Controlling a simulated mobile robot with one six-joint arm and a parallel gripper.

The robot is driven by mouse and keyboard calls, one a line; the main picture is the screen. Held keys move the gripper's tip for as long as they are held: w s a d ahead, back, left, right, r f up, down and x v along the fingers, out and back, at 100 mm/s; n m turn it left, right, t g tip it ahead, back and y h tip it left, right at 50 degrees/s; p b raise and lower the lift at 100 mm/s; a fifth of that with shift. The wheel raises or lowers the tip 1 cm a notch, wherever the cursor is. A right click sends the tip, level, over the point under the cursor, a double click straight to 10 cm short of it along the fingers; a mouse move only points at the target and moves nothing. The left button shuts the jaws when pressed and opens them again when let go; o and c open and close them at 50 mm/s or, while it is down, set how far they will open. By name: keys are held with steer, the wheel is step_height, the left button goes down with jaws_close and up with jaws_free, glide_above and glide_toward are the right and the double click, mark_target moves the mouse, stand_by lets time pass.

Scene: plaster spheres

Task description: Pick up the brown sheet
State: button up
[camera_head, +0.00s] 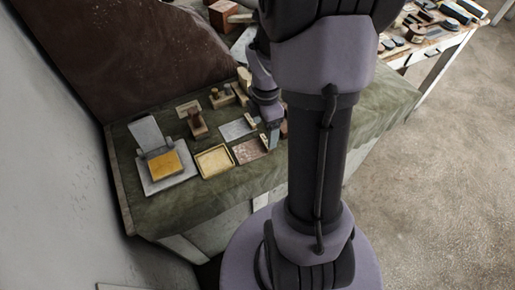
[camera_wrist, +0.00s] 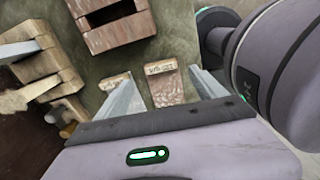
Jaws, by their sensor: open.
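The brown sheet (camera_head: 250,149) is a flat, mottled reddish-brown piece on the green-covered table, just left of my gripper (camera_head: 273,134). In the wrist view a mottled brown piece (camera_wrist: 167,91) with a pale lettered strip at its far end lies between my fingers; it appears to be the same sheet. My gripper (camera_wrist: 160,77) is open and empty, its two fingers on either side of that piece. I cannot tell how high the fingertips are above the table.
A yellow-bottomed tray (camera_head: 214,161) and a grey plate (camera_head: 238,129) lie beside the sheet. A stand with a yellow pad (camera_head: 166,166) is further left. The wall bounds the left side.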

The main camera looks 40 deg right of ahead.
mark_target(264, 141)
step_height(264, 141, down, 6)
steer(key=b, duration=0.3)
steer(key=shift+s+r, duration=0.1)
steer(key=shift+r, duration=0.2)
steer(key=shift+c, duration=0.9)
steer(key=c, duration=1.3)
